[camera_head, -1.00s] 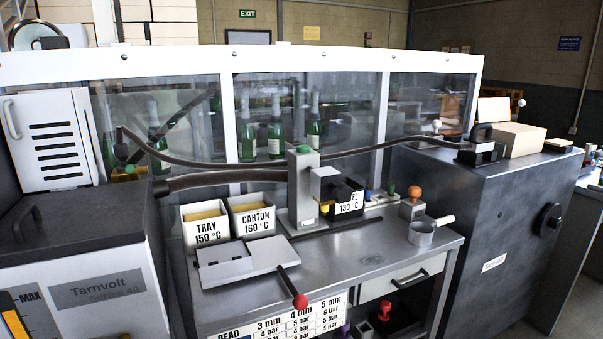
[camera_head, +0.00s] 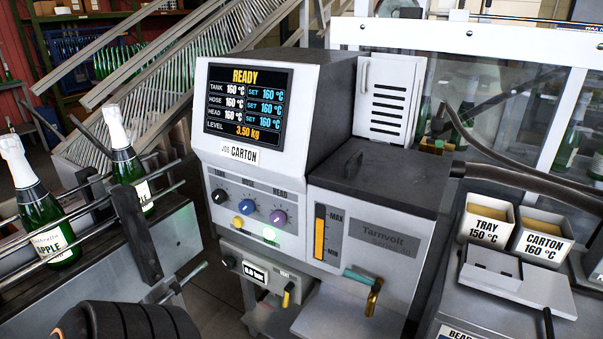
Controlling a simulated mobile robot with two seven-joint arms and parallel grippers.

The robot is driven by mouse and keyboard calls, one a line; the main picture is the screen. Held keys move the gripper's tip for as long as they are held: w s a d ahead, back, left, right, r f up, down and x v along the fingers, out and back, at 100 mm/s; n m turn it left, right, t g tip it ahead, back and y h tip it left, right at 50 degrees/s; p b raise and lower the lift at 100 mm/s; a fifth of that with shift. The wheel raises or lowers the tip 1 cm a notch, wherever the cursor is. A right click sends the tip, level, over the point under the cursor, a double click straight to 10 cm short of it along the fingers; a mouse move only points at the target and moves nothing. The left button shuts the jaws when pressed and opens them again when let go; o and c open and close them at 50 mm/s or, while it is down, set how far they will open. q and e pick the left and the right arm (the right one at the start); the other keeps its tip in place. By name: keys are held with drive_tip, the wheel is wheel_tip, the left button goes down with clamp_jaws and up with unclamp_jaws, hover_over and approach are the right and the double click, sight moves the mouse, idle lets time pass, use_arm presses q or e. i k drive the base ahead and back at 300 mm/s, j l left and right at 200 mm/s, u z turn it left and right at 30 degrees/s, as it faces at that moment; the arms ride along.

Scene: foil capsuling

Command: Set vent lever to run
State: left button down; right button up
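The grey melter machine (camera_head: 265,180) stands in the middle of the head view. On its lower front panel, a small lever (camera_head: 288,294) with a yellow end hangs below a small label that seems to read VENT. Its position marks are too small to read. A pressure display (camera_head: 255,272) to its left seems to read 0.0 bar. Further right, a teal-handled brass valve (camera_head: 373,289) sticks out below the level gauge. A dark ribbed part at the bottom left edge looks like my own arm. Neither gripper's fingers are in view.
Knobs and lit buttons (camera_head: 270,234) sit above the lower panel. A bottle conveyor (camera_head: 130,245) with rails stands close on the left. TRAY (camera_head: 488,228) and CARTON (camera_head: 541,240) bins are at the right.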

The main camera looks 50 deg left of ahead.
sight(288, 288)
drive_tip(key=u, duration=1.85)
